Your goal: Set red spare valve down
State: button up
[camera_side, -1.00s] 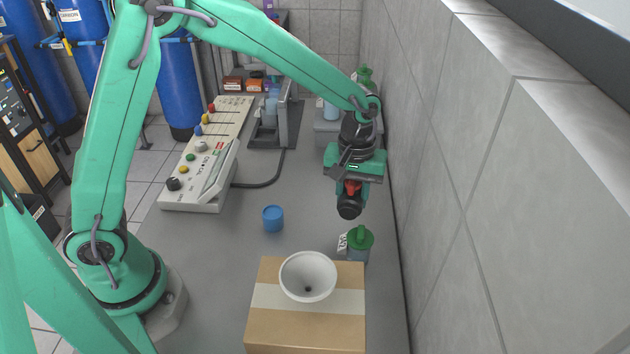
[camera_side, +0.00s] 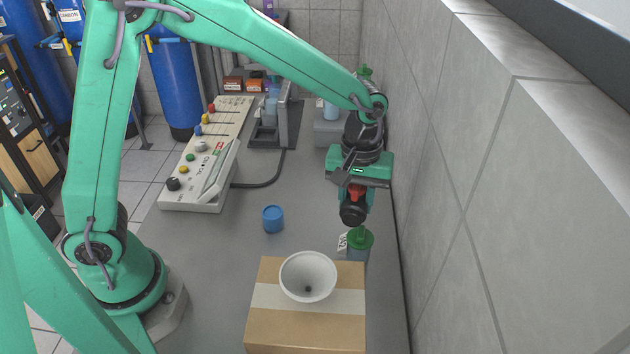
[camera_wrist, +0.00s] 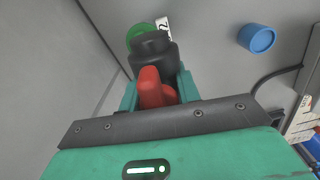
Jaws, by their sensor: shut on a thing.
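The red spare valve, a red part with a black body, is in my gripper (camera_side: 357,192). Its red part (camera_wrist: 152,86) and black body (camera_wrist: 152,50) show between the teal fingers in the wrist view. In the side view the valve (camera_side: 352,212) hangs from my gripper above the grey bench (camera_side: 240,262), close to the right wall. My gripper is shut on it. The valve hangs just behind a green-capped bottle (camera_side: 359,240) and partly overlaps it in the picture. I cannot tell whether they touch.
A cardboard box (camera_side: 305,335) with a white funnel (camera_side: 308,275) on it stands in front. A blue cup (camera_side: 273,219) is to the left. A control panel (camera_side: 205,160) lies farther left. The tiled wall (camera_side: 440,160) is close on the right. Bare bench lies around the cup.

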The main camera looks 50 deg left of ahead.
jog(key=a+n, duration=0.2)
jog(key=a, duration=1.4)
jog(key=shift+a+r, duration=0.15)
jog(key=shift+a, duration=0.05)
send_over(284, 179)
notch_tip(284, 179, down, 7)
jog(key=shift+f, duration=2.05)
